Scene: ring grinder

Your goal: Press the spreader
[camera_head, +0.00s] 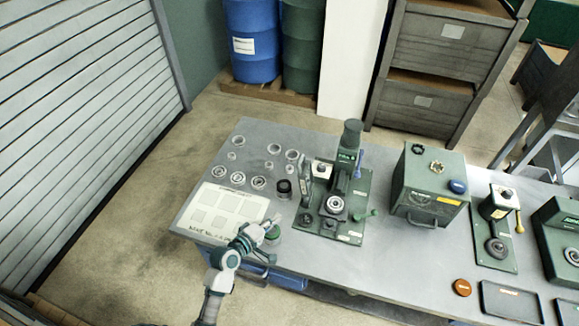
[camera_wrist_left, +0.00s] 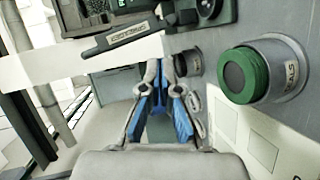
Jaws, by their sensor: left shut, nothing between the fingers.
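A green press-like machine (camera_head: 345,205) stands on the bench, with a column, a silver ring on its base and a green-knobbed lever. I cannot tell for sure which part is the spreader. My left gripper (camera_head: 265,231) is at the front left of the bench, left of this machine and beside a round green-topped container (camera_head: 273,233). In the left wrist view, the left gripper (camera_wrist_left: 165,72) is shut and empty, with blue finger pads. The green-topped container (camera_wrist_left: 246,75) is to its right there, apart from the fingers. My right gripper is out of view.
Several metal rings (camera_head: 258,182) lie on the bench's left part, behind a pale marked board (camera_head: 222,210). A small black cylinder (camera_head: 284,188) stands close to the machine. A green box (camera_head: 428,190) and another green device (camera_head: 495,225) stand to the right.

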